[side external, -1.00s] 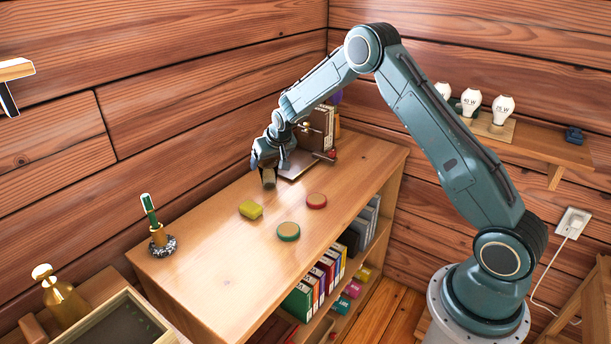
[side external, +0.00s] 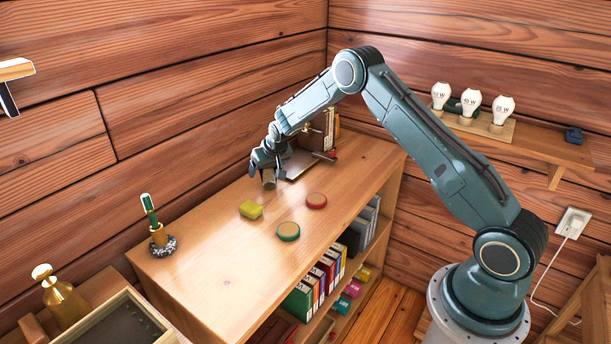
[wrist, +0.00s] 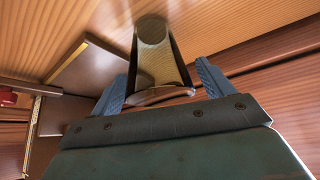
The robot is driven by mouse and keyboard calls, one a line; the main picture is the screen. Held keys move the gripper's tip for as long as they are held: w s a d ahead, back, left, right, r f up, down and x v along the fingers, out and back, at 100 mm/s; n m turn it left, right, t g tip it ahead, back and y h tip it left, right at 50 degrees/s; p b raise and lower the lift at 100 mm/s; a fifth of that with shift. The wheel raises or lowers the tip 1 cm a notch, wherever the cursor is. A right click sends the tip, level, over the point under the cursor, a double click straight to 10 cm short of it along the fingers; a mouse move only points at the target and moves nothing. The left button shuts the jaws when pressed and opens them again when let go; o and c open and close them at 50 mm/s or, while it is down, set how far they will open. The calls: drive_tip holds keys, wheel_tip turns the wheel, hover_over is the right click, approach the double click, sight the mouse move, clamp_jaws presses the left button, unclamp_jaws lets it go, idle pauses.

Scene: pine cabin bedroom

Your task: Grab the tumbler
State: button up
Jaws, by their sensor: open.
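In the wrist view the tumbler (wrist: 153,52) shows between the two blue fingers of my gripper (wrist: 161,72). The fingers are apart, with visible gaps on both sides of the tumbler. My gripper is open, and its fingers are around the tumbler without visibly closing on it.
A bookend (side external: 302,165) with books stands just right of my gripper. The shelf's left middle (side external: 205,265) is clear.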

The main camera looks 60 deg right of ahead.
drive_tip(key=c, duration=1.1)
drive_tip(key=shift+r, duration=0.2)
wheel_tip(320, 180, up, 20)
drive_tip(key=shift+f, duration=0.2)
idle(0.5)
